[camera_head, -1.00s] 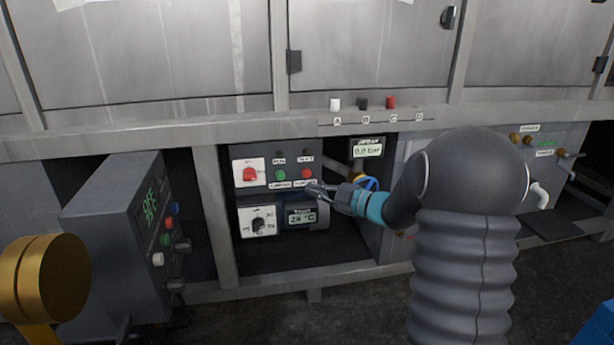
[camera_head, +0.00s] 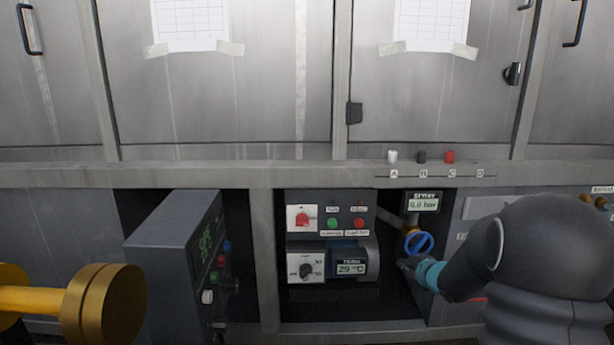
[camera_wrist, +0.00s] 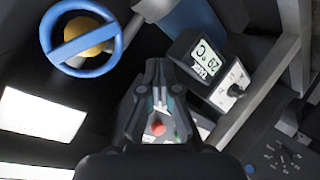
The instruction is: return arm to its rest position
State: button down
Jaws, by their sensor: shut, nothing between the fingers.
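My gripper (camera_head: 408,266) is in the lower right of the head view, at the right side of the open bay and just below the blue handwheel (camera_head: 419,244). In the wrist view my gripper (camera_wrist: 157,72) points away from the camera, its fingers together and empty. The blue handwheel also shows at the upper left of the wrist view (camera_wrist: 80,57), apart from the fingers. My dark arm covers the lower right of the head view and hides part of the machine there.
A control box (camera_head: 331,225) with a red knob, green and red buttons and a 29 °C display (camera_head: 352,268) stands in the bay. A spray display (camera_head: 423,202) hangs above the handwheel. A grey side panel (camera_head: 175,262) juts out at left. A golden cylinder (camera_head: 103,305) is at lower left.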

jog(key=s+d+r+m+g+h+p, duration=0.1)
jog(key=s+r+m+g+h, duration=0.15)
jog(key=s, duration=0.35)
jog(key=s+d+r+m+g+h+p, duration=0.1)
jog(key=s+m+g, duration=0.15)
jog(key=s, duration=0.45)
jog(key=s+d+r+m+g+h+p, duration=0.1)
jog(key=s+m+g+h, duration=0.1)
jog(key=s+m, duration=0.3)
jog(key=s+a+r+y+p, duration=0.1)
jog(key=s+a+r+p, duration=0.2)
jog(key=s+a+r, duration=0.4)
jog(key=s+a+r+y+p, duration=0.2)
jog(key=s+a+r+p, duration=0.2)
jog(key=s+a+r, duration=0.4)
jog(key=s, duration=0.7)
jog(key=shift+r+m, duration=0.3)
jog(key=shift+r, duration=0.05)
